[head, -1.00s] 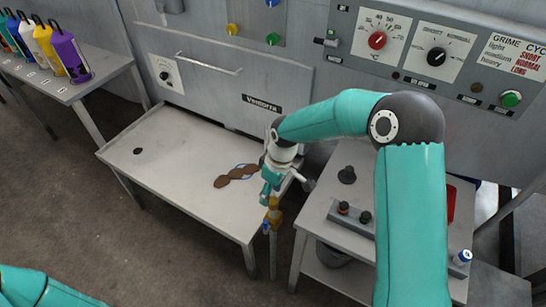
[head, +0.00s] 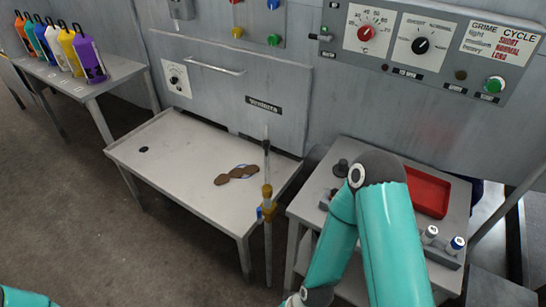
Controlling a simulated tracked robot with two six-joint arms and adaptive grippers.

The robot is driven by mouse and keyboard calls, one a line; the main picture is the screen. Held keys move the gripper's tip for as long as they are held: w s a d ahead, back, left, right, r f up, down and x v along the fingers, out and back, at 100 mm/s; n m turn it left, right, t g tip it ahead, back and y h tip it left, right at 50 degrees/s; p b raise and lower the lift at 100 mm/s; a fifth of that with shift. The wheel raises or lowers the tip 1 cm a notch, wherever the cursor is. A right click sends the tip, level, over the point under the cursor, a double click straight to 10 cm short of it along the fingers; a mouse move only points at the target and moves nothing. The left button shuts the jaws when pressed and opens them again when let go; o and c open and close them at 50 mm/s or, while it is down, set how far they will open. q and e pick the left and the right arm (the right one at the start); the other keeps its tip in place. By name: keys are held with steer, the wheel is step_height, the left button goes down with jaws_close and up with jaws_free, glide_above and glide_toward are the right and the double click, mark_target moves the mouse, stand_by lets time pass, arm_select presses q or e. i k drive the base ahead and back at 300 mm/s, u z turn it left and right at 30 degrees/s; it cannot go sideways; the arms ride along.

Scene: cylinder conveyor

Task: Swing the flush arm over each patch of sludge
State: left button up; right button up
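A brown, lobed patch of sludge (head: 236,175) lies on the grey-white table (head: 165,165) in front of the machine, with a thin bluish-white outline partly around it. The flush arm (head: 267,192), a slim post with brass-coloured and blue fittings, stands at the table's right front edge. Its dark upper end is just right of the sludge, and no gripper touches it. My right arm reaches down to the bottom edge, right of the flush arm, and its gripper is out of the picture. Only a bit of my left arm shows at the bottom left, without its gripper.
A side table (head: 300,209) at the right carries a red tray (head: 428,193), dark knobs and small white-bodied pieces. Several coloured bottles (head: 88,58) stand on a bench at the left. The machine's panel with dials (head: 421,45) rises behind. A dark round hole (head: 144,149) marks the table's left part.

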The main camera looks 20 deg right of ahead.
mark_target(267, 189)
steer(key=u, duration=0.5)
steer(key=i, duration=1.45)
steer(key=z, duration=0.6)
